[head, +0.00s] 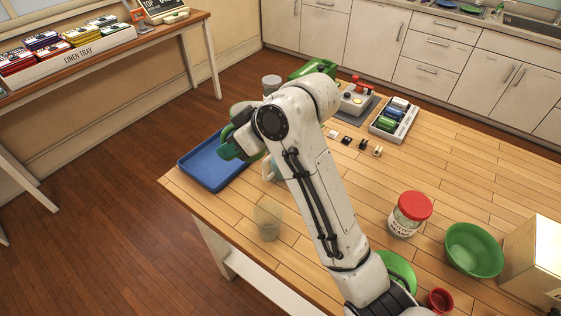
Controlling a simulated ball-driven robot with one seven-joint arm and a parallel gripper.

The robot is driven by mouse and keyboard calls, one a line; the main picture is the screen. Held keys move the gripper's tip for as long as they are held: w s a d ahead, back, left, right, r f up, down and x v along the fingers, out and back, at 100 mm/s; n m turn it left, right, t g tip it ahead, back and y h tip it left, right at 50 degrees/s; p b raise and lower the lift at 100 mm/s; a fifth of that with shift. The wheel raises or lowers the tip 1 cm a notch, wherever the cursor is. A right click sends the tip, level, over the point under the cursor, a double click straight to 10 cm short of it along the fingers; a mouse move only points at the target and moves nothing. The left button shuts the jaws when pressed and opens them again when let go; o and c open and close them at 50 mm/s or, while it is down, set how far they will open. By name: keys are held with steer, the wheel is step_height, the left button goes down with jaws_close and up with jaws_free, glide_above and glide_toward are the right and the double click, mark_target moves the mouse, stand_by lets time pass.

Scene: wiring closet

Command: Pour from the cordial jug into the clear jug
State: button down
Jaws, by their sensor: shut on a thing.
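A clear, see-through vessel (268,222) stands upright near the table's left front edge, below and right of the gripper. A pale vessel with a handle (267,169) is mostly hidden behind my arm. I cannot tell for certain which of these two is the clear jug.
The blue tray (205,168) lies at the table's left edge. A red-lidded jar (409,214), a green bowl (474,249), a red cup (439,300) and a box (538,258) stand at right. A grey-lidded container (271,84) and a divided tray (394,121) stand farther back.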

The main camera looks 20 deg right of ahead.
steer(key=s+a+r+h+p, duration=0.1)
steer(key=s+a+r+p, duration=0.1)
steer(key=a, duration=0.3)
steer(key=shift+s+r+n+t, duration=0.15)
steer(key=shift+s+n+t, duration=0.15)
steer(key=shift+s, duration=0.5)
steer(key=shift+a, duration=0.1)
